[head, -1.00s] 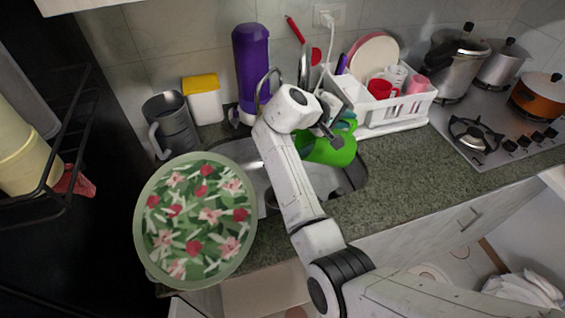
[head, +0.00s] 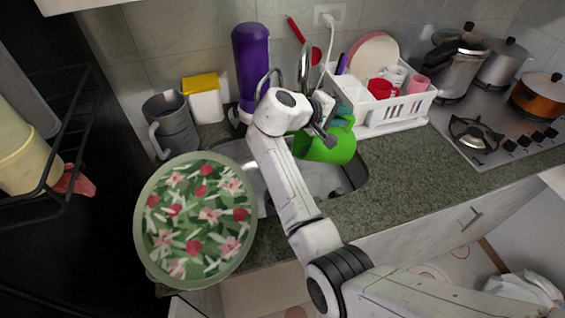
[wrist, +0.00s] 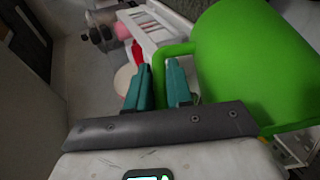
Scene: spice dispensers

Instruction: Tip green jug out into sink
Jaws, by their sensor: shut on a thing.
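The green jug (head: 327,147) is tilted and held above the sink (head: 322,181) in the head view. My gripper (wrist: 163,82) is shut on the jug's handle (wrist: 176,50), with its teal fingers on either side of it. The jug's body (wrist: 250,65) fills the upper right of the wrist view. The jug's inside does not show, so I cannot tell what is in it. My arm hides the middle of the sink.
A white dish rack (head: 400,107) with cups stands right behind the jug. A purple bottle (head: 251,62), a yellow-lidded container (head: 204,99) and a grey jug (head: 172,125) stand left. A large floral-patterned round item (head: 195,220) is at front left. The right counter (head: 405,160) is clear.

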